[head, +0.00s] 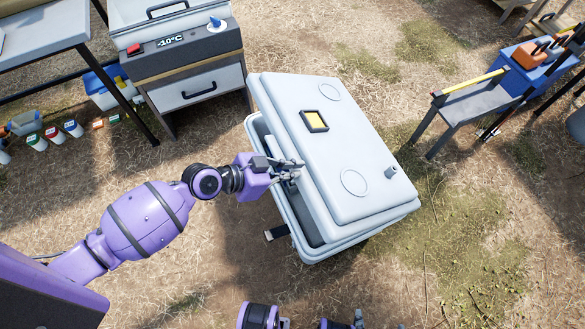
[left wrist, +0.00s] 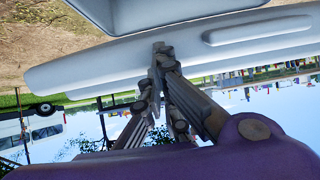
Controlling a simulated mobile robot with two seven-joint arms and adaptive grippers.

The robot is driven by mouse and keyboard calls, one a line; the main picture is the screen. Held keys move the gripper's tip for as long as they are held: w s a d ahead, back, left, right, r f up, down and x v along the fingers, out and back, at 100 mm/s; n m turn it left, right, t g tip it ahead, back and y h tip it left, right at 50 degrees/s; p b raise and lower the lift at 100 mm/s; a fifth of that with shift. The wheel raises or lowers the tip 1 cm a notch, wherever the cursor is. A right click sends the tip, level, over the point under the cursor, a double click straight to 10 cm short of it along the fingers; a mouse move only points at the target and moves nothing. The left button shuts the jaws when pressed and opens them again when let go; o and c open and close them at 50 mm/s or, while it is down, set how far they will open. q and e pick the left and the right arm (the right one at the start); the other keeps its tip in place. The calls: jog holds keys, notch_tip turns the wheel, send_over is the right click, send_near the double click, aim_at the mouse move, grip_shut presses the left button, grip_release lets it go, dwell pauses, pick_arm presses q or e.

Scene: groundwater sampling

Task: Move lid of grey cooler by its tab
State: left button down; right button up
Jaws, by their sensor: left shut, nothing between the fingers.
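The grey cooler (head: 287,222) stands on the ground in the middle of the head view. Its pale grey lid (head: 350,135) lies over it, set off to the right, so a dark gap shows along the left side. The lid has a yellow label in a dark frame. My left gripper (head: 294,169) is shut and empty at the lid's left edge. In the left wrist view its closed fingers (left wrist: 160,55) reach the lid's edge (left wrist: 110,65); I cannot tell if they touch. The tab is not clearly visible, partly covered by the gripper.
Several small cups (head: 54,134) are on the ground at the left. A grey bench (head: 470,103) and a blue toolbox (head: 538,68) are at the right. Open grass lies right of the cooler.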

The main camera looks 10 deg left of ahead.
jog(key=shift+s+f, duration=0.25)
jog(key=shift+s, duration=0.05)
